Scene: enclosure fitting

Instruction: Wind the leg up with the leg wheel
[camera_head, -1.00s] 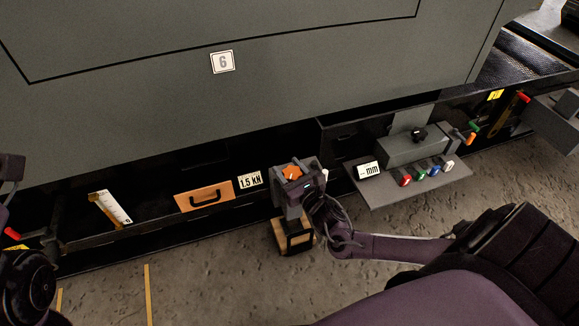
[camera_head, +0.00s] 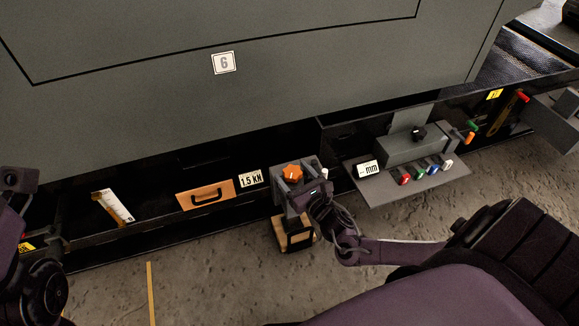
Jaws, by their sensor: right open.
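The leg wheel is an orange knob (camera_head: 292,173) on top of a grey leg post at the front of the dark frame. The leg (camera_head: 284,198) goes down to a dark foot (camera_head: 298,240) on a wooden block (camera_head: 281,235). My right gripper (camera_head: 300,190) is open just in front of the wheel, on its near side. The wheel shows clear of the fingers; whether they touch it I cannot tell. My left arm shows at the left edge; its gripper fingers cannot be made out.
A 1.5 kN sign (camera_head: 251,179) and an orange panel with a black handle (camera_head: 206,195) are left of the leg. A white gauge (camera_head: 118,207) stands further left. A shelf with coloured knobs (camera_head: 407,183) and a mm display (camera_head: 367,170) juts out at right.

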